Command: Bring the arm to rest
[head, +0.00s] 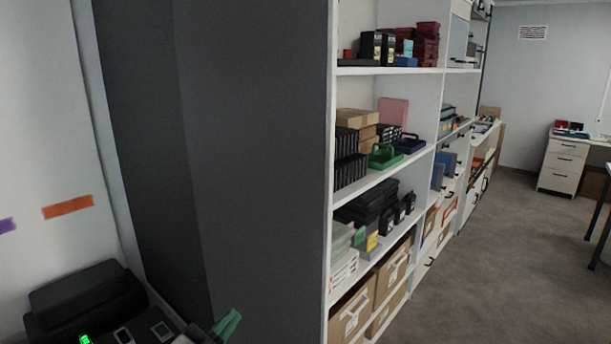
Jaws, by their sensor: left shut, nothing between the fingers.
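Most of the arm is below the frame. My right gripper is not in view.
White shelving (331,200) carries boxes, a green tray (385,156) and cartons (352,313). Grey floor (500,260) is open at right, before a white drawer unit (563,166).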

